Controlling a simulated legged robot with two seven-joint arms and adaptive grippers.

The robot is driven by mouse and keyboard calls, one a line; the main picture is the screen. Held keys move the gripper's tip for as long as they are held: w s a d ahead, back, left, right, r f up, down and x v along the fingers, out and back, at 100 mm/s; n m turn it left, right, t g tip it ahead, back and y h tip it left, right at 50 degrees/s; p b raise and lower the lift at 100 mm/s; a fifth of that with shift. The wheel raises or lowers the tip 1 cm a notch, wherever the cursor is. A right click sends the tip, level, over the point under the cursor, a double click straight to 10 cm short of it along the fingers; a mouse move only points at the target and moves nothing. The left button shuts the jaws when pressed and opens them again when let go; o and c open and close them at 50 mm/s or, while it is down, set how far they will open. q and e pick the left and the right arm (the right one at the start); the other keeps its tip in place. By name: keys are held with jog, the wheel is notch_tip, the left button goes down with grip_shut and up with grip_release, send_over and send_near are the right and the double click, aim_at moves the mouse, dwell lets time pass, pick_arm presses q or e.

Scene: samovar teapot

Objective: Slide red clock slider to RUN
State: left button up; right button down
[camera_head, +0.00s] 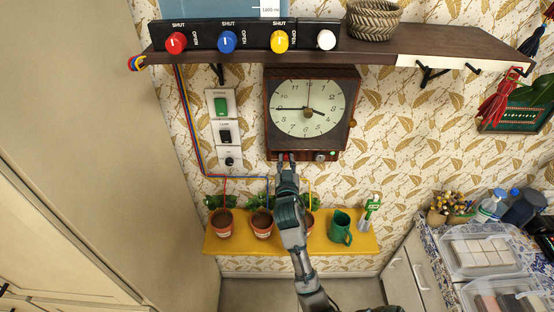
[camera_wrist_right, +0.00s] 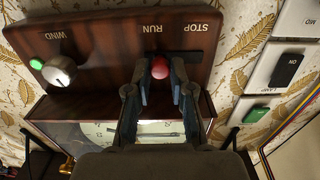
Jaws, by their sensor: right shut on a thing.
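The wooden wall clock (camera_head: 309,72) hangs below the shelf. In the right wrist view, which sees it upside down, its panel (camera_wrist_right: 110,60) carries the labels WIND, RUN and STOP. The red slider (camera_wrist_right: 160,68) sits in line with the RUN label, and its dark slot shows on the STOP side. My right gripper (camera_wrist_right: 160,88) is shut on the red slider, with a finger on either side. In the head view my right gripper (camera_head: 287,159) reaches the clock's lower edge from below. My left gripper is not in view.
A silver WIND knob (camera_wrist_right: 59,71) and a lit green light (camera_wrist_right: 36,64) are on the panel. Wall switches (camera_head: 223,132) are left of the clock. The brown shelf (camera_head: 370,46) is above.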

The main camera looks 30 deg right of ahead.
jog(key=shift+s+d, duration=0.1)
jog(key=shift+d, duration=0.1)
jog(key=c, duration=1)
grip_release()
jog(key=shift+c, duration=0.2)
jog(key=shift+d, duration=0.15)
jog(key=v, duration=1.2)
jog(key=shift+d+f, duration=0.1)
